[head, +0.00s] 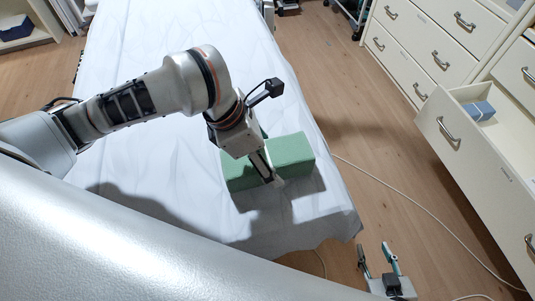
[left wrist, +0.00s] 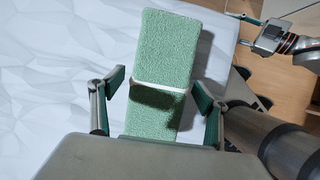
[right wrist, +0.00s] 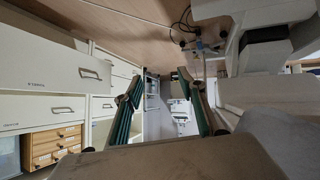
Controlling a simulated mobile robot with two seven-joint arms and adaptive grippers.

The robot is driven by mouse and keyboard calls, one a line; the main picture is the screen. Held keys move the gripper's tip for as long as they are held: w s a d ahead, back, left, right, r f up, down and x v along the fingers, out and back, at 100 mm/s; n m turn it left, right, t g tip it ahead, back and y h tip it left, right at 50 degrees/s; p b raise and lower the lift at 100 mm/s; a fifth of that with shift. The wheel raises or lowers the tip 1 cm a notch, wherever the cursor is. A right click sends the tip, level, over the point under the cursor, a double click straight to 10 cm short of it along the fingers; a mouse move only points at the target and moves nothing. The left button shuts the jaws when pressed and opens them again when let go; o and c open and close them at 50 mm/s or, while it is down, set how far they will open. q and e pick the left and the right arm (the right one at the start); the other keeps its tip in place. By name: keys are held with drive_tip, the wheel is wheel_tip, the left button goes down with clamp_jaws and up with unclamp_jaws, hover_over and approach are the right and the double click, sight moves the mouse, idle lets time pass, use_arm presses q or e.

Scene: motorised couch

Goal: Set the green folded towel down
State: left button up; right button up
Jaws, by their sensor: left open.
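The green folded towel (head: 293,152) lies on the white-sheeted couch (head: 150,215) near its right edge. It is a long block with a pale band, clear in the left wrist view (left wrist: 176,45). My left gripper (head: 270,160) is over the towel, with a finger in front of it. In the left wrist view the open fingers (left wrist: 155,106) stand on either side of the towel's near part, with gaps showing. My right gripper (head: 378,258) is open and empty, beyond the couch corner over the floor. Its spread fingers (right wrist: 165,105) show nothing between them.
An open drawer (head: 475,160) at the right holds a blue-grey folded item (head: 479,112). More drawers (head: 440,45) stand behind it. A pale cable (head: 400,205) runs across the wood floor. The couch sheet left of the towel is clear.

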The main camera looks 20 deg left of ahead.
sight(266, 152)
use_arm(q)
drive_tip(key=p+v, duration=0.1)
drive_tip(key=v, duration=0.1)
drive_tip(key=p+v, duration=0.1)
drive_tip(key=v, duration=0.2)
drive_tip(key=shift+w+r, duration=0.15)
drive_tip(key=shift+r, duration=0.2)
drive_tip(key=p+v, duration=0.1)
drive_tip(key=v, duration=0.4)
drive_tip(key=shift+a+r+p, duration=0.1)
drive_tip(key=shift+p, duration=0.25)
drive_tip(key=shift+s+a+r, duration=0.15)
drive_tip(key=shift+s+r, duration=0.15)
drive_tip(key=shift+r, duration=0.05)
drive_tip(key=shift+s, duration=0.1)
